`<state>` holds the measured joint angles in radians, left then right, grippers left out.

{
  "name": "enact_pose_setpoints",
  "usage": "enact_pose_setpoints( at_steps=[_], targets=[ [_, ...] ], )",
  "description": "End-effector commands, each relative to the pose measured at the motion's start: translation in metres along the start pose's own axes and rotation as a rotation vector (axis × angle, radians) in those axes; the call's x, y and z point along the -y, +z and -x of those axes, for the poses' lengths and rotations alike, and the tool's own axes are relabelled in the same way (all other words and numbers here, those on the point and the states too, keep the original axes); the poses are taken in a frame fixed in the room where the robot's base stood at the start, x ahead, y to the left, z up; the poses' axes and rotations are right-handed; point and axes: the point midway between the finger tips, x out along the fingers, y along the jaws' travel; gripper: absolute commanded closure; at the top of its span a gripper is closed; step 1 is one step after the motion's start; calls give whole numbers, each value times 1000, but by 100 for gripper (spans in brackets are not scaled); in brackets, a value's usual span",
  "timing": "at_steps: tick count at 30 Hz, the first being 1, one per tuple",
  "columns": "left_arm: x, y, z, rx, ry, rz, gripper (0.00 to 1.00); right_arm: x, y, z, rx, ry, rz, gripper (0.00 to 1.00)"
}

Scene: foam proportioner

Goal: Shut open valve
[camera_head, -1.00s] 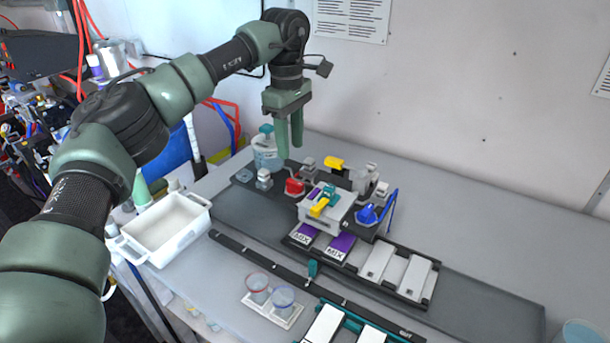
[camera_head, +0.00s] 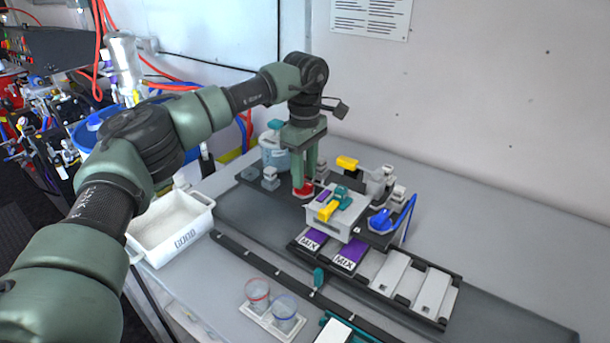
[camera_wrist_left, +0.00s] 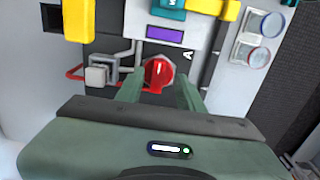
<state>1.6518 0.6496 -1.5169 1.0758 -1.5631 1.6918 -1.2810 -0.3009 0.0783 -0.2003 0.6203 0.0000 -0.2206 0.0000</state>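A red round valve knob (camera_head: 304,191) sits on the dark plate left of the white mixer block (camera_head: 338,224). In the left wrist view the red knob (camera_wrist_left: 158,73) shows a pale pointer line. My left gripper (camera_head: 304,182) points down over it, open, with one finger on each side of the knob; I cannot tell whether they touch it. A blue valve knob (camera_head: 380,221) is right of the block. A yellow handle (camera_head: 347,162) is behind the block; another yellow handle (camera_head: 327,211) and a teal handle (camera_head: 341,195) are on top. My right gripper is out of view.
A white bin (camera_head: 170,228) stands at the left, and a clear container with a teal top (camera_head: 274,150) behind the gripper. Two small cups (camera_head: 271,303) are in front. White slabs (camera_head: 390,274) lie on the dark rack. Bare table is free at the right.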

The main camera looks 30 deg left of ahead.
Motion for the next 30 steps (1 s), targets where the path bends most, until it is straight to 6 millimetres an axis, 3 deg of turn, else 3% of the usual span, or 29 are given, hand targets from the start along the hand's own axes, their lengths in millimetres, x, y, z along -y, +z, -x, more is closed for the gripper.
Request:
enact_pose_setpoints(
  at_steps=[6,14,18,30],
  targets=[
    [0,0,-18,0,-1,0,63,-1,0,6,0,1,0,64],
    [0,0,-19,0,0,0,63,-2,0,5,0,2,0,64],
    [0,0,-19,0,0,0,100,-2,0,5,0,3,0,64],
    [0,0,-19,0,-1,39,100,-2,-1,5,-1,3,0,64]
  ],
)
